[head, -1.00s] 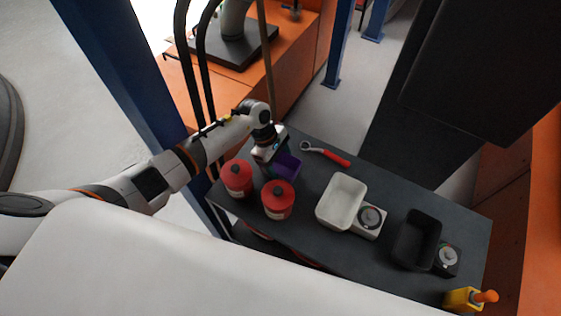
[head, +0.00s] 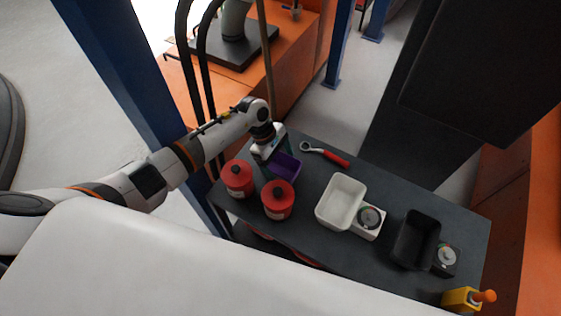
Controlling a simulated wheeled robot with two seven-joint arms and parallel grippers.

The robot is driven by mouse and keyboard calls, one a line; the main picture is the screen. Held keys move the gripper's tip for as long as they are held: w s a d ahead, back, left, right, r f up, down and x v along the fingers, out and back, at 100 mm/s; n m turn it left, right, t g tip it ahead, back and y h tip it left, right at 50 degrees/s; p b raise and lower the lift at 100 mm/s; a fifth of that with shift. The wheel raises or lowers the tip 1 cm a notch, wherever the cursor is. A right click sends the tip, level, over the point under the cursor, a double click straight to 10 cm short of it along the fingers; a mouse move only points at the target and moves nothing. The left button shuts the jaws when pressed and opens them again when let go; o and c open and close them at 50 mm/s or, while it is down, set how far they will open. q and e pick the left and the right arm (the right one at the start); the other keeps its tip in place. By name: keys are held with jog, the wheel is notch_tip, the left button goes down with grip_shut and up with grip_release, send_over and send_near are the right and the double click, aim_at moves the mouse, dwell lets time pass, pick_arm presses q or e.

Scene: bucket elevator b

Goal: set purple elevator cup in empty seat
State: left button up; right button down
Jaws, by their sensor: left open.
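The purple elevator cup (head: 287,166) is on the dark table behind the two red canisters, partly hidden by my left gripper and the front canister. My left gripper (head: 269,155) is open at the cup's left side, with its fingers hard to make out. I cannot tell whether it touches the cup. A white cup (head: 340,203) and a black cup (head: 415,240) stand farther right, each beside a small dial unit. I cannot make out an empty seat. My right gripper is not in view.
Two red canisters (head: 238,178) (head: 278,200) stand close in front of the gripper. A red-handled ratchet (head: 333,157) lies at the back edge. A yellow device (head: 463,299) with an orange knob is at the right corner. The dark table (head: 380,192) has bare room behind the white cup.

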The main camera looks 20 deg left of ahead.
pick_arm(q)
jog(key=shift+o, duration=0.3)
jog(key=p+v, duration=0.2)
jog(key=v, duration=0.3)
jog(key=shift+a+r, duration=0.1)
jog(key=shift+r, duration=0.3)
jog(key=shift+o, duration=0.5)
jog(key=shift+a+r, duration=0.1)
jog(key=shift+r, duration=0.1)
notch_tip(320, 180, up, 2)
jog(key=n+y, duration=0.2)
jog(key=n, duration=1.4)
jog(key=n+y+b, duration=0.1)
jog(key=n+b, duration=0.7)
jog(key=n, duration=1)
send_over(278, 170)
notch_tip(278, 170, down, 4)
jog(key=f+b, duration=0.2)
jog(key=f, duration=0.1)
jog(key=f+b, duration=0.1)
jog(key=b, duration=0.1)
jog(key=shift+s+d+f, duration=0.3)
jog(key=shift+s+d, duration=0.05)
jog(key=shift+d, duration=0.05)
jog(key=shift+f, duration=0.15)
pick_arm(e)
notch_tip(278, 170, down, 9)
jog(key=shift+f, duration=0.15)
